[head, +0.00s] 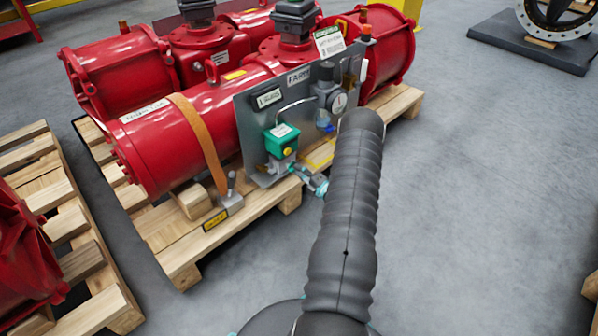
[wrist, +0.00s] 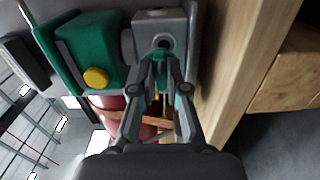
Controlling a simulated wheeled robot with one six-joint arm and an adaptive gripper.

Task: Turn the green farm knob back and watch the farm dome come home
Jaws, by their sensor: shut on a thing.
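My gripper (wrist: 160,84) is shut on a small green knob (wrist: 159,66) at the front of a grey valve body (wrist: 160,30) in the wrist view. The fingers cover the knob's sides. Left of it is a green box (wrist: 91,47) with a yellow button. In the head view the green box (head: 281,139) is mounted on a grey panel, and my gripper (head: 315,185) is low on its right. My arm partly hides that area, and the knob cannot be made out there. I cannot tell which part is the farm dome.
The grey panel (head: 254,120) stands against a red actuator (head: 157,147) strapped to a wooden pallet (head: 166,238). A pallet beam (wrist: 239,65) runs close right of the gripper. A gauge (head: 339,103) is above.

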